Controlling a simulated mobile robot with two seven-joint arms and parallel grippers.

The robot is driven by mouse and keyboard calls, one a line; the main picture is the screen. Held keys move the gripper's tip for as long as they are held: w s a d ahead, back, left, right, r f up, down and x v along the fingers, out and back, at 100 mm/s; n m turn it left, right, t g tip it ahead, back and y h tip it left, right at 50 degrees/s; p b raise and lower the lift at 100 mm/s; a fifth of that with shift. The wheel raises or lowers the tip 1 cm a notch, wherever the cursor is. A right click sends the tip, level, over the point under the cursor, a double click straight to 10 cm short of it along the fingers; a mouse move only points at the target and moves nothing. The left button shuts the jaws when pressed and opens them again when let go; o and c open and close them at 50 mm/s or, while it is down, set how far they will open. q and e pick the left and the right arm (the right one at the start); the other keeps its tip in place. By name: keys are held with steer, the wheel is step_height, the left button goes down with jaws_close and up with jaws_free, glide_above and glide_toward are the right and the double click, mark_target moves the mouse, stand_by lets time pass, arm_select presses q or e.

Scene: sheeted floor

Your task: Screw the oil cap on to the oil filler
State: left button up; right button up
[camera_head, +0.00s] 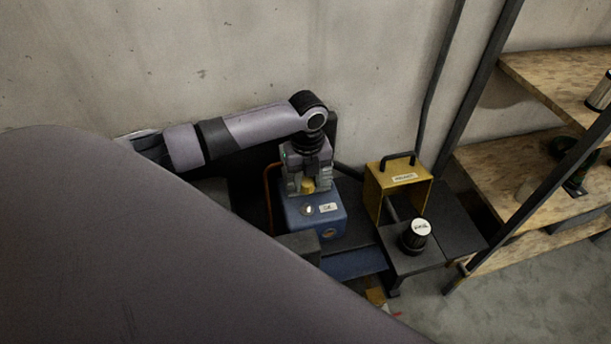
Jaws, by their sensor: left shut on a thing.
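A blue machine housing (326,220) stands low against the wall, in the middle of the head view. My left gripper (308,187) points down over its top, at the end of my left arm reaching in from the left. It is shut on a small yellow part, the oil cap (308,185), which shows between the fingers. The cap is at or just above the top of the blue housing; I cannot tell whether it touches. The oil filler itself is hidden under the gripper and cap. My right gripper is not in view.
A yellow bracket with a black handle (398,178) and a black cylinder with a white top (415,235) stand right of the blue housing. A shelf with wooden boards (520,180) is at the right. A large grey surface blocks the lower left.

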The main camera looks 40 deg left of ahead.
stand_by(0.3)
arm_select(q)
steer(key=shift+r+p, duration=0.15)
steer(key=shift+p, duration=0.15)
steer(key=b, duration=0.4)
glide_above(307, 205)
step_height(307, 205, down, 6)
steer(key=shift+r, duration=0.1)
steer(key=shift+f, duration=0.55)
steer(key=shift+p, duration=0.4)
stand_by(0.4)
steer(key=shift+f+b, duration=0.6)
steer(key=shift+f, duration=0.15)
